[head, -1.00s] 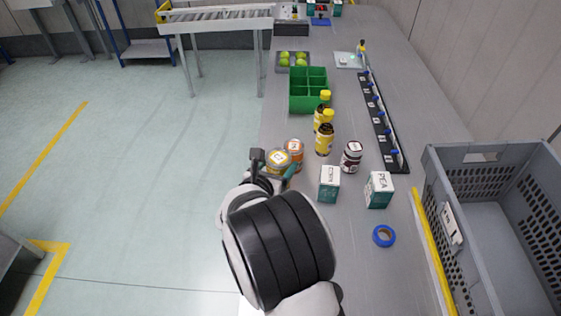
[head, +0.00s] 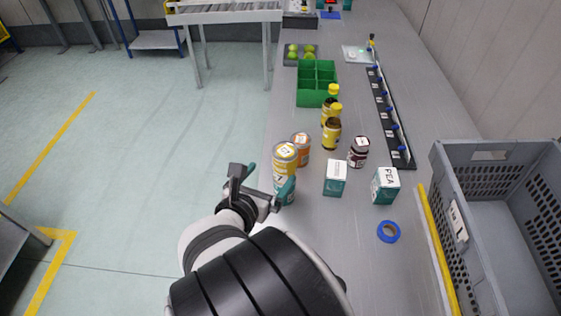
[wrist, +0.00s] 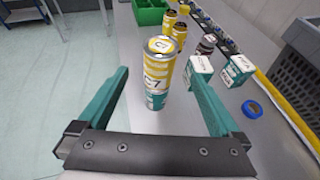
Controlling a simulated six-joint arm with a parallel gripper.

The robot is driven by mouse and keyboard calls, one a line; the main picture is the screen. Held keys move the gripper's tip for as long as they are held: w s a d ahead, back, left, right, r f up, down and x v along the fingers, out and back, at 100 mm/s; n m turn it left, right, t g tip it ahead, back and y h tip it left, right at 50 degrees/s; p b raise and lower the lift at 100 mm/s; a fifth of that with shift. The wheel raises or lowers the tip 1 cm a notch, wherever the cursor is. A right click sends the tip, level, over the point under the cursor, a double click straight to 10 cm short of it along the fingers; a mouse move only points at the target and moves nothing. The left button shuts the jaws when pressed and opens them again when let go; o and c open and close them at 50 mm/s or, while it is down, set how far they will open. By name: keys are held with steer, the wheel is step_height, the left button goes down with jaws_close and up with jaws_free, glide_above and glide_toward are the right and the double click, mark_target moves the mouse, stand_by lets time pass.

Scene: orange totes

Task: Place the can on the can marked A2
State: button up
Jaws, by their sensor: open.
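A yellow-striped can (head: 284,160) with C7 on its lid stands upright on a teal-and-white can (wrist: 155,101), at the table's left edge. The upper can also shows in the wrist view (wrist: 160,66). The lower can is partly hidden by a finger in the head view, and I cannot read its marking. My gripper (head: 269,178) is open and empty. Its teal fingers (wrist: 157,74) are spread wide, on the near side of the stack, with a gap to the cans on both sides in the wrist view.
An orange can (head: 301,147) stands close behind the stack. Yellow bottles (head: 331,134), a dark jar (head: 358,153) and two boxes, one (head: 335,178) nearer and one marked PEA (head: 385,186), stand to the right. A blue tape roll (head: 388,232) and grey crate (head: 448,160) lie farther right.

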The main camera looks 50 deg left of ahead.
steer(key=w+d+r+m+h, duration=0.1)
steer(key=w+d+m+h, duration=0.2)
steer(key=d+m, duration=0.35)
steer(key=w+d+r+m+h, duration=0.2)
steer(key=w+d+m+h, duration=0.15)
steer(key=d, duration=0.55)
steer(key=w+d+r+m+h, duration=0.1)
steer(key=w+d+m+h, duration=0.25)
steer(key=d, duration=0.35)
steer(key=s+d+m+g+h, duration=0.2)
steer(key=d+m+g, duration=0.2)
steer(key=d+m, duration=0.6)
steer(key=s+d+m+g, duration=0.5)
steer(key=s+d+m, duration=0.15)
steer(key=d, duration=0.35)
steer(key=s+a+m+g+y, duration=0.2)
steer(key=s+m+y, duration=0.5)
steer(key=s+m, duration=0.4)
steer(key=m+g, duration=0.1)
steer(key=m, duration=0.5)
steer(key=shift+a+f+y, duration=0.15)
steer(key=shift+f+y, duration=0.1)
steer(key=shift+y, duration=0.15)
